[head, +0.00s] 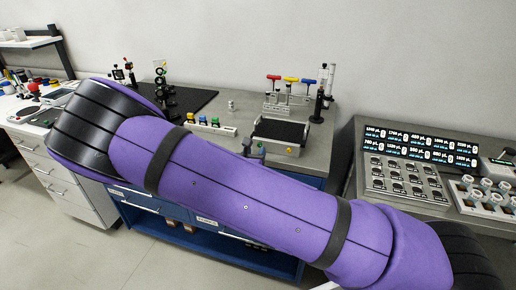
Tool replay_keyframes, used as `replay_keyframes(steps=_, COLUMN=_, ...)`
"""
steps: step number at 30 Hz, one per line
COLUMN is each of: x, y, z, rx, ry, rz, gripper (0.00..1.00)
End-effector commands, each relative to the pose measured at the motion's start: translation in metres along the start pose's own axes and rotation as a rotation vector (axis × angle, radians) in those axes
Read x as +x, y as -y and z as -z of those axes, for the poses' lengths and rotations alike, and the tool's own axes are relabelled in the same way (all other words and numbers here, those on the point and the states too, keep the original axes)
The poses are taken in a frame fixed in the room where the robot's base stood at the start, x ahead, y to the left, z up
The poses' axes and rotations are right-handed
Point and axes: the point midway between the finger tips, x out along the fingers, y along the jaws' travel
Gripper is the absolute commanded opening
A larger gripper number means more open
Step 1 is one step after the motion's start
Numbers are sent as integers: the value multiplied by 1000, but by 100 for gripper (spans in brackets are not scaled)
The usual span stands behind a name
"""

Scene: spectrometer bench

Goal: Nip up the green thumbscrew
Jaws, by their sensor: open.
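A row of small coloured knobs stands near the front edge of the grey bench (232,103), just beyond my purple arm. A green one (215,121) is at the right of the row and looks like the green thumbscrew, but it is too small to make out its shape. Yellow and blue knobs (202,119) are to its left.
A dark device with a flat top (279,131) stands right of the knobs. Behind it is a rack with red, yellow and blue T-handles (290,80). A black board (187,100) with optical posts is at left. A panel of lit displays (420,143) is at right.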

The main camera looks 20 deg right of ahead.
Motion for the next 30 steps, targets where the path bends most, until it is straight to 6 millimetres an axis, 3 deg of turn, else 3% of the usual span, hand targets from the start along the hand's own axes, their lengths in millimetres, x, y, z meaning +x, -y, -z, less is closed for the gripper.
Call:
replay_keyframes(steps=6, x=26, y=0, z=0, rx=1, ry=0, rz=1, gripper=43)
replay_keyframes(steps=18, x=34, y=0, z=0, rx=0, ry=0, rz=0, gripper=43)
replay_keyframes(steps=20, x=34, y=0, z=0, rx=0, ry=0, rz=0, gripper=34)
replay_keyframes(steps=24, x=33, y=0, z=0, rx=0, ry=0, rz=0, gripper=2)
replay_keyframes(steps=30, x=33, y=0, z=0, rx=4, ry=0, rz=0, gripper=0)
